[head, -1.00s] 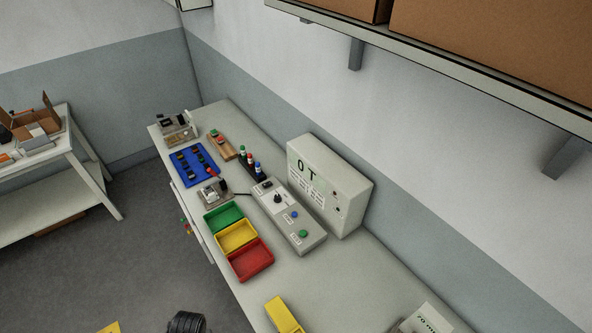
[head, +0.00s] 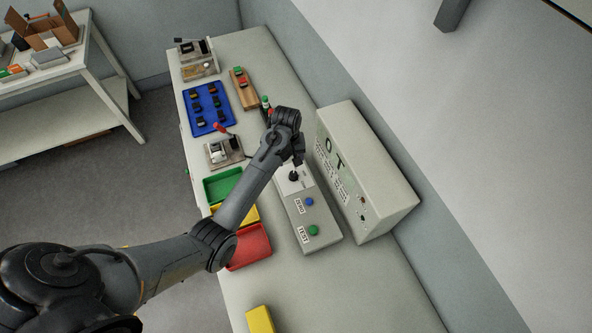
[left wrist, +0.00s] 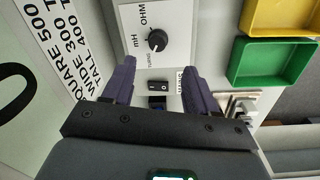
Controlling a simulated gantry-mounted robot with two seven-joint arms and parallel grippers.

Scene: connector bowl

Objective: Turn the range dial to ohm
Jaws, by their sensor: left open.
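The range dial (head: 293,176) is a black knob on the white top panel of a grey control box (head: 322,238). In the left wrist view the dial (left wrist: 157,40) has the labels mH, OHM and TURNS around it. A light mark on the knob seems to face the TURNS side, away from OHM. My left gripper (head: 298,160) is over the box close to the dial. In the left wrist view its two purple fingers (left wrist: 157,64) are apart, with nothing between them, and the dial shows just beyond their tips. My right gripper is not in view.
A large tester (head: 372,185) reading "OT" stands right beside the box. Green (head: 222,190) and red (head: 250,250) bins sit to the left, the yellow one partly under my arm. A blue button (head: 309,202) and green button (head: 313,231) are on the box.

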